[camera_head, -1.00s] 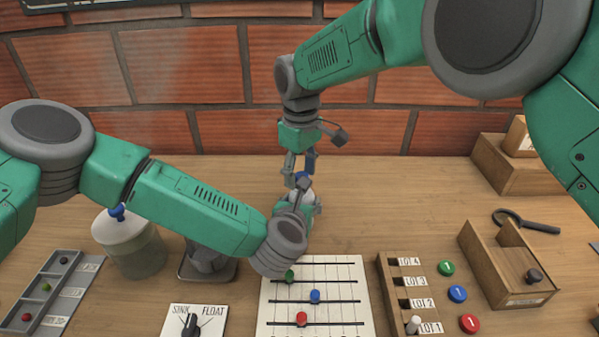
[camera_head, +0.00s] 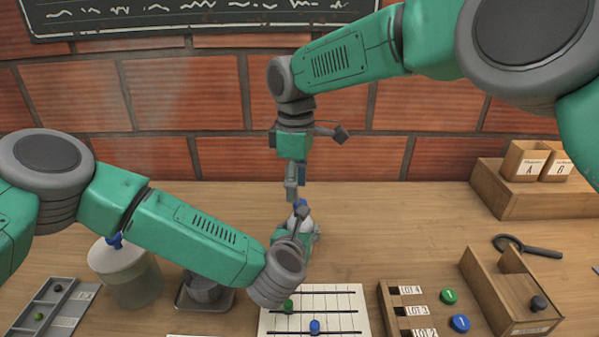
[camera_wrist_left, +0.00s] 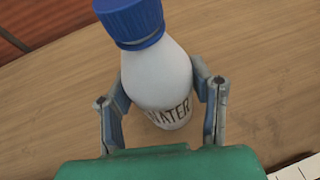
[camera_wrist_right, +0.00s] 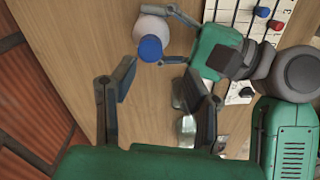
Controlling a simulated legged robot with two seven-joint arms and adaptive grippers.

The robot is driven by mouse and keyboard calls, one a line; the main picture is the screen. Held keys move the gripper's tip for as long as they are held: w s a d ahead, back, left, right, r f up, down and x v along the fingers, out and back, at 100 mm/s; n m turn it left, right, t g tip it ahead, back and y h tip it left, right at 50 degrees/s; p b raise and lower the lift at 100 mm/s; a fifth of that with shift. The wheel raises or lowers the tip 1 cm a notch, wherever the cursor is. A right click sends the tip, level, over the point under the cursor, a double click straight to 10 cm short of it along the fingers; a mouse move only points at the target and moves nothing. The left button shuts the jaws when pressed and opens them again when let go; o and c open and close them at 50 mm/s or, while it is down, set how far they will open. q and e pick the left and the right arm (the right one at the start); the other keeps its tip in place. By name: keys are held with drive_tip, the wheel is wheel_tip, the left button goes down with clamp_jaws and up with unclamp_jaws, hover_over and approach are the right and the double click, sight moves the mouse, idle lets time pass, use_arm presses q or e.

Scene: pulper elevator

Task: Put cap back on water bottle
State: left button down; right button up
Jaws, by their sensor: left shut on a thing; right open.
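The white water bottle (camera_wrist_left: 160,75) stands on the bench, and the left wrist view shows it large, with WATER lettering. My left gripper (camera_head: 305,228) is shut around its body, one finger on each side; in the head view, that arm partly hides the bottle (camera_head: 303,217). The blue cap (camera_wrist_left: 130,18) sits on the bottle's neck with no gap visible; whether it is screwed tight I cannot tell. The cap also shows in the right wrist view (camera_wrist_right: 151,48). My right gripper (camera_head: 292,188) is above the bottle, open and empty, its fingers apart from the cap.
A slider board (camera_head: 338,300) lies just in front of my left gripper. A lidded jar (camera_head: 125,270) and a metal tray (camera_head: 205,298) stand at left. A slotted wooden rack (camera_head: 393,312) and an open wooden box (camera_head: 485,285) are at right. The bench behind the bottle is clear.

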sight(300, 200)
drive_tip(key=n, duration=0.2)
drive_tip(key=shift+r+n, duration=0.3)
drive_tip(key=shift+r, duration=0.1)
drive_tip(key=n, duration=0.1)
drive_tip(key=r+n, duration=0.1)
drive_tip(key=n, duration=0.1)
drive_tip(key=shift+w+d+r, duration=0.2)
drive_tip(key=shift+w+r, duration=0.05)
drive_tip(key=shift+w, duration=0.1)
use_arm(q)
drive_tip(key=shift+d, duration=0.1)
use_arm(e)
drive_tip(key=shift+w+d+r+n, duration=0.25)
drive_tip(key=shift+r+n, duration=0.15)
drive_tip(key=shift+n, duration=0.5)
drive_tip(key=shift+a, duration=0.1)
drive_tip(key=shift+f, duration=4)
